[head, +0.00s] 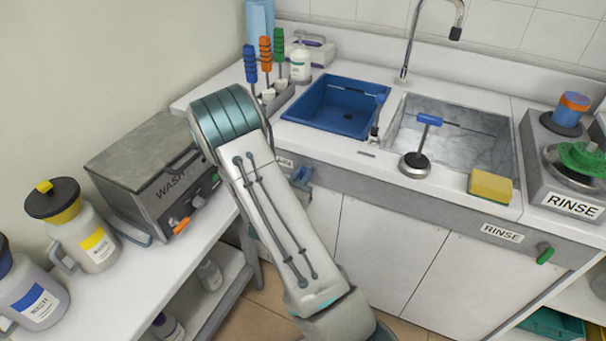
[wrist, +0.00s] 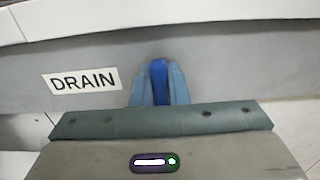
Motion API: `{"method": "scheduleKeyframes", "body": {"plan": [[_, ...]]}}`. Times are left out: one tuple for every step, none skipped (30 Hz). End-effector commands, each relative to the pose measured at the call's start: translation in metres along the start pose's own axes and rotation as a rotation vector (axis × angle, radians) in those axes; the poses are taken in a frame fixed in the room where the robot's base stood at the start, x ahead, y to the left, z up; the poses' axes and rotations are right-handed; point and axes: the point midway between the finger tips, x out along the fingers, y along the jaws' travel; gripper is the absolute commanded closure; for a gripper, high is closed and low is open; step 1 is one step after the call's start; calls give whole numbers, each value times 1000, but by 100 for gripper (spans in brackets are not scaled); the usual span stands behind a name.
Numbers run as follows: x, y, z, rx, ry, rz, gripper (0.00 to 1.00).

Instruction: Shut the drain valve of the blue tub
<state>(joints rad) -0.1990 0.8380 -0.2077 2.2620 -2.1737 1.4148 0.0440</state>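The blue tub (head: 338,110) is set into the white counter at the back, left of the grey sink. A blue drain valve handle (wrist: 159,82) sticks out from the grey front strip, beside a DRAIN label (wrist: 83,80). In the wrist view it stands along the picture's vertical. My gripper (wrist: 158,88) has its two light-blue fingers on either side of the handle, close against it with no clear gap. In the head view my gripper (head: 301,176) is at the strip below the tub, and my arm partly hides the label and the handle.
A blue-handled plug tool (head: 418,158) and a yellow sponge (head: 490,186) are on the counter's front edge. A green handle (head: 545,254) is on the strip at right, beside a RINSE label. A grey WASH box (head: 140,152) stands on the left bench, close to my arm.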

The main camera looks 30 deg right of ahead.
Motion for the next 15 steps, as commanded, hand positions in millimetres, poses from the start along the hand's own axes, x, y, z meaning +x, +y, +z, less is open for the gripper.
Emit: {"method": "scheduleKeyframes", "body": {"plan": [[0,0,0,0,0,0,100],[0,0,0,0,0,0,100],[0,0,0,1,0,1,100],[0,0,0,2,0,1,100],[0,0,0,4,0,0,100],[0,0,0,9,0,0,100],[0,0,-1,14,0,0,100],[0,0,-1,20,0,0,100],[0,0,-1,31,0,0,100],[0,0,-2,41,0,0,100],[0,0,-2,51,0,0,100],[0,0,-3,69,0,0,100],[0,0,-3,85,0,0,100],[0,0,-3,102,0,0,100],[0,-1,-4,128,0,0,100]]}}
